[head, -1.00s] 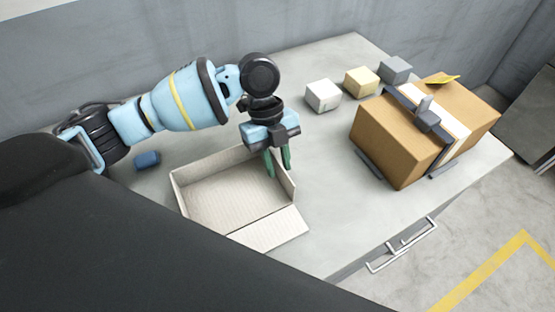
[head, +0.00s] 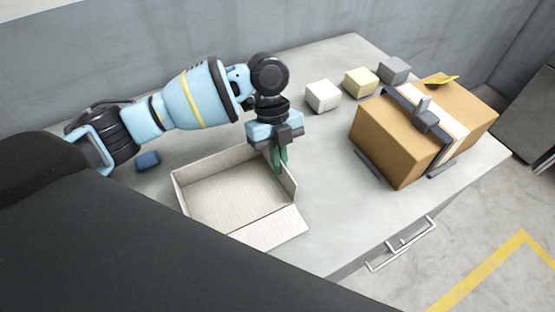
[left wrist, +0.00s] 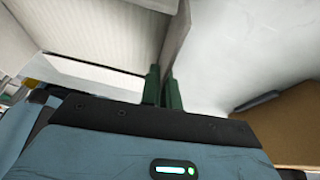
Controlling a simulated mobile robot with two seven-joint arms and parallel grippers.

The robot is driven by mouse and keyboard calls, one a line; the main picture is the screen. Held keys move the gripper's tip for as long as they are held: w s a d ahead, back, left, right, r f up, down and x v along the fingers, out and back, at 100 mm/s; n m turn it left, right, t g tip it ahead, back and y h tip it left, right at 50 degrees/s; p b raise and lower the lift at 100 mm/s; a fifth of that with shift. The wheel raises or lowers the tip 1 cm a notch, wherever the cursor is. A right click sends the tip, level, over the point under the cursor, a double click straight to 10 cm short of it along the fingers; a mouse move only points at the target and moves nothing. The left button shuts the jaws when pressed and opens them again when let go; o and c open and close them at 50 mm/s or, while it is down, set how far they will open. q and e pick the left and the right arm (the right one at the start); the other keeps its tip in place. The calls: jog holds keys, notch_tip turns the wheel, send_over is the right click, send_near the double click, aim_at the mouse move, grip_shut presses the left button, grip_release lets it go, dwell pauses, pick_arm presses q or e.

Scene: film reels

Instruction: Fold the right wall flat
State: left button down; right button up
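An open pale cardboard box (head: 232,200) stands on the grey table in the head view. Its right wall (head: 288,188) stands upright, and its front flap (head: 270,229) lies folded outward on the table. My left gripper (head: 279,163) is above the right wall, its green fingers pointing down. In the left wrist view the right wall (left wrist: 179,38) runs between the two fingers (left wrist: 163,88), one on each side, close together on it. The fingers hide part of the wall. My right gripper is not in view.
A taped brown carton (head: 387,150) stands at the right. White (head: 323,97), yellow (head: 360,82) and grey (head: 395,70) blocks stand at the back. A small blue object (head: 148,160) lies left of the box. The table between box and carton is clear.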

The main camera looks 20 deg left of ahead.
aim_at(283, 183)
pick_arm(q)
jog(key=shift+w+d+g+y, duration=0.25)
jog(key=shift+w+g+y, duration=0.05)
jog(key=shift+g, duration=0.2)
jog(key=shift+w+d+f+n+g+y, duration=0.1)
jog(key=shift+w+d+n+g+y, duration=0.25)
jog(key=shift+g+y, duration=0.3)
jog(key=shift+w+d+f+g+y+p, duration=0.15)
jog(key=shift+w+g+y+p, duration=0.25)
jog(key=shift+g, duration=0.45)
jog(key=shift+w+d+f+n+g+y, duration=0.1)
jog(key=shift+n+g+y, duration=0.15)
jog(key=shift+g, duration=0.05)
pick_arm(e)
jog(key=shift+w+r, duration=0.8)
pick_arm(q)
jog(key=shift+f, duration=0.1)
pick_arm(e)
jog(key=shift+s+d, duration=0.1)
pick_arm(q)
jog(key=c, duration=2.1)
grip_release()
jog(key=o, duration=0.5)
jog(key=shift+c, duration=0.2)
jog(key=shift+w, duration=0.1)
